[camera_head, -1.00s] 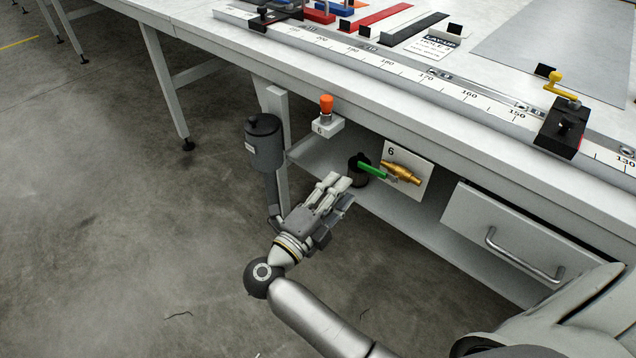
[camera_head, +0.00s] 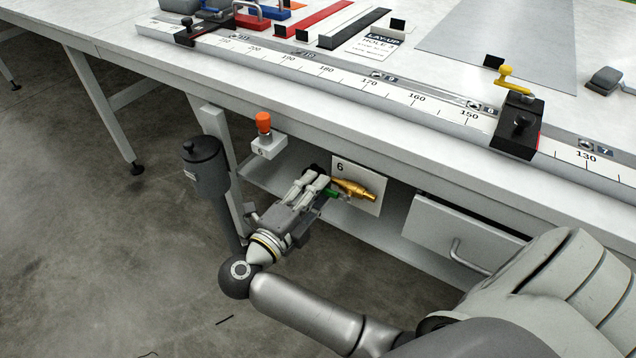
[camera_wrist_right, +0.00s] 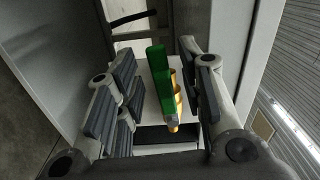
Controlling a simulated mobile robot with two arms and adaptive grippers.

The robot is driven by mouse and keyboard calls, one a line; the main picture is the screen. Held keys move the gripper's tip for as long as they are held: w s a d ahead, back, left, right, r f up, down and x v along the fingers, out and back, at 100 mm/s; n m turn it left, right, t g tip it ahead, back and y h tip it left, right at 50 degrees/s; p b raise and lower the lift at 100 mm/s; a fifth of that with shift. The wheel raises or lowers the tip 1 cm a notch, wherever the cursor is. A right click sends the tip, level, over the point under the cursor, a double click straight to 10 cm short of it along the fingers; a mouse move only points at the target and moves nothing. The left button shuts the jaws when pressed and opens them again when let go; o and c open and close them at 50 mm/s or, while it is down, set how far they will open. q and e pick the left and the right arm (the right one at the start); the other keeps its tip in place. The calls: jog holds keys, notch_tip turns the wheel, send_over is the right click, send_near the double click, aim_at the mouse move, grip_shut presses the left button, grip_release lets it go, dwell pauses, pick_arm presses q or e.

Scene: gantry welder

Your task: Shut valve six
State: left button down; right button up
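Valve six is a brass valve (camera_head: 354,189) with a green lever handle (camera_head: 333,193), mounted by a white plate (camera_head: 370,204) marked 6 under the table edge. My right gripper (camera_head: 322,184) is at the lever, and its fingers hide most of it in the head view. In the right wrist view the green handle (camera_wrist_right: 161,80) stands between the finger pads of my right gripper (camera_wrist_right: 160,70), with gaps on both sides. The brass body (camera_wrist_right: 177,95) shows just behind it. The fingers are open. My left gripper is not in view.
An orange knob (camera_head: 263,122) on a white block marked 6 is left of the valve. A dark grey canister (camera_head: 205,165) is by the table leg. A drawer (camera_head: 462,232) with a metal handle is to the right. The table edge overhangs the valve.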

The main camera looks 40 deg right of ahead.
jog(key=shift+a, duration=0.1)
jog(key=shift+c, duration=0.2)
grip_shut()
